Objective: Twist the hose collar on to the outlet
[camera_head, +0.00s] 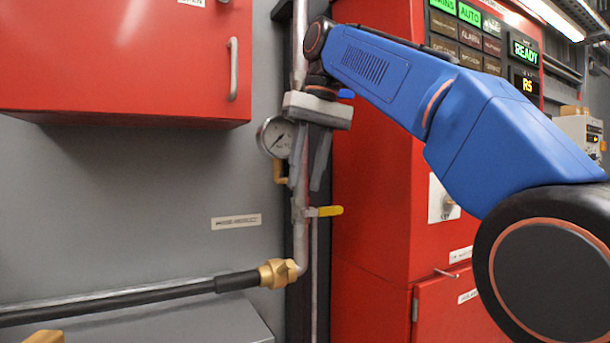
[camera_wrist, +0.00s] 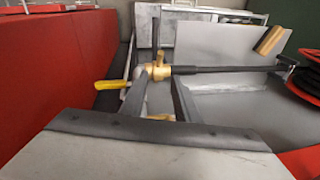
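The brass hose collar (camera_head: 277,273) sits at the end of a black hose (camera_head: 150,292), against the lower bend of the grey outlet pipe (camera_head: 299,262). I cannot tell how far it is threaded on. It also shows in the wrist view (camera_wrist: 158,71), beyond and between my fingertips. My gripper (camera_head: 304,187) points down above the collar, beside the vertical pipe. Its two grey fingers are apart with nothing gripped between them; they show in the wrist view (camera_wrist: 159,84) too. The fingertips are clear of the collar.
A yellow valve lever (camera_head: 324,211) sticks out right from the pipe, just below my fingers. A pressure gauge (camera_head: 276,137) is left of my gripper. A red cabinet (camera_head: 120,60) hangs upper left. A red control panel (camera_head: 375,200) stands right. A grey box (camera_head: 190,325) lies below the hose.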

